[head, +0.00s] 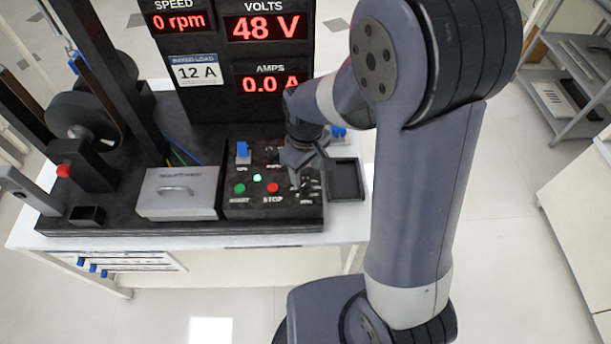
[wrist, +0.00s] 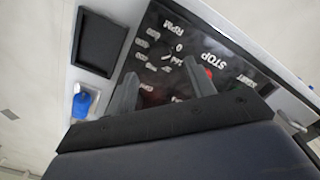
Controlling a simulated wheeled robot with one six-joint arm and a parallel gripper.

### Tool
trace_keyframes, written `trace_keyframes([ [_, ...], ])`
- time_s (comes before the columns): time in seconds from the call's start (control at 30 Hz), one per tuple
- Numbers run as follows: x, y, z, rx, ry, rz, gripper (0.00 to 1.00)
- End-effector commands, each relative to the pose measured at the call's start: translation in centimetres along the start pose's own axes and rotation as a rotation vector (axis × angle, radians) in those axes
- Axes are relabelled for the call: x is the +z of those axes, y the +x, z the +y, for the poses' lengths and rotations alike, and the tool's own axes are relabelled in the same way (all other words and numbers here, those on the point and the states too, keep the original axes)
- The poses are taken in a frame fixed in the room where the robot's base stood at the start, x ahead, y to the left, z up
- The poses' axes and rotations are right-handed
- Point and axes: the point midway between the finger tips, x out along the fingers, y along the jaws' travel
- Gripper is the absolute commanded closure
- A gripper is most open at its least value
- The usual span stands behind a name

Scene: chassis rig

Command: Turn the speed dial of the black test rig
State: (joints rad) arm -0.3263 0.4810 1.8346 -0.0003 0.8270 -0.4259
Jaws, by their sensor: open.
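The black test rig's control panel (head: 250,207) lies on the bench in the head view. The speed dial (wrist: 161,52) is dark on dark in the wrist view, ringed by white numbers beside the word RPM; its exact setting is hard to read. My gripper (head: 296,180) is over the panel's right part and hides much of the dial in the head view. In the wrist view my gripper (wrist: 161,69) is open, its two fingers apart on either side of the dial's lower area. I cannot tell whether they touch it. The speed display (head: 180,22) reads 0 rpm.
The red STOP button (head: 272,188) is close left of my gripper, and the green START button (head: 240,189) lies further left. A blue switch (head: 243,149) stands behind them. A shallow black tray (head: 346,180) sits right of the panel. A grey lidded box (head: 178,193) is left.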

Motion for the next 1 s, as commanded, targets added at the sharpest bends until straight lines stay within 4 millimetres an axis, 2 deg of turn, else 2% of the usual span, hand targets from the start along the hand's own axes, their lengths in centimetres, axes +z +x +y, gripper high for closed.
trace_keyframes([
  [0.1, 0.1, 2.0, 0.0, -0.002, 0.001, -0.004, 0.48],
  [0.3, 0.0, 4.0, 0.0, -0.001, 0.001, -0.001, 0.48],
  [0.7, 0.0, 4.7, 0.0, 0.000, 0.001, 0.001, 0.48],
  [1.0, 0.0, 4.7, 0.0, 0.000, 0.001, 0.001, 0.72],
])
